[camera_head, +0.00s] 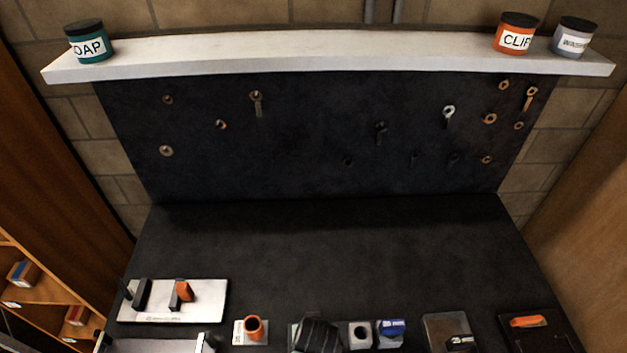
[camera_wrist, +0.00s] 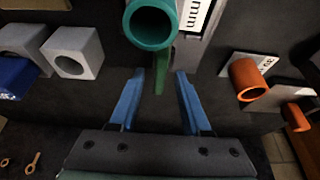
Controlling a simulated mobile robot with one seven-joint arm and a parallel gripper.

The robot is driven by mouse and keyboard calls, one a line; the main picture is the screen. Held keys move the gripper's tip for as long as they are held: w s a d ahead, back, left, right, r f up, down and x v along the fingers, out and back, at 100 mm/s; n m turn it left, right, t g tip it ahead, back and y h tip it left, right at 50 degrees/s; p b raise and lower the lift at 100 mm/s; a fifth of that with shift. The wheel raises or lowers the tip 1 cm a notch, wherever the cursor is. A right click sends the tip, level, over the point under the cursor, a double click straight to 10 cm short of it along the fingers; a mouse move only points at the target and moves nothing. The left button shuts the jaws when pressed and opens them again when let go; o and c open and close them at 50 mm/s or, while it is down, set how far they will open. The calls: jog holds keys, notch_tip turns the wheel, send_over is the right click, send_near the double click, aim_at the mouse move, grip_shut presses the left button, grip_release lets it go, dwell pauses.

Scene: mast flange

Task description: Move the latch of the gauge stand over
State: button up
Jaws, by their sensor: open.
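In the wrist view a teal ring (camera_wrist: 151,24) stands beside a plate with a white label (camera_wrist: 196,14) reading "mm"; it looks like the gauge stand, though its name cannot be read. A narrow green bar (camera_wrist: 160,78), perhaps its latch, extends below the ring. My gripper (camera_wrist: 156,88) is open, with its two blue fingers apart and the end of the green bar between their tips. Whether they touch it, I cannot tell. In the head view my dark gripper (camera_head: 318,335) covers most of this stand.
A grey block with a round hole (camera_wrist: 76,54) and a blue piece (camera_wrist: 16,78) stand to one side, an orange ring (camera_wrist: 248,78) to the other. A white plate (camera_head: 205,297) bears black posts and an orange piece. The bench's rear (camera_head: 330,240) is clear.

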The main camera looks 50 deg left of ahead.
grip_shut()
dwell(0.3)
dwell(0.4)
jog(key=n+g+y, duration=0.1)
jog(key=n, duration=0.3)
jog(key=shift+w+f, duration=0.1)
jog(key=shift+w, duration=0.05)
jog(key=n+g+b, duration=0.2)
jog(key=n, duration=0.2)
jog(key=shift+w+n, duration=0.15)
jog(key=shift+n, duration=0.15)
jog(key=n+g+b, duration=0.1)
jog(key=n, duration=0.1)
jog(key=n+g+b, duration=0.1)
jog(key=n+b, duration=0.1)
jog(key=n, duration=0.1)
jog(key=shift+w+f+h, duration=0.1)
jog(key=shift+w+h, duration=0.05)
jog(key=shift+h, duration=0.15)
jog(key=shift+n+g+h+b, duration=0.55)
jog(key=shift+n+b, duration=0.95)
jog(key=shift+n, duration=0.6)
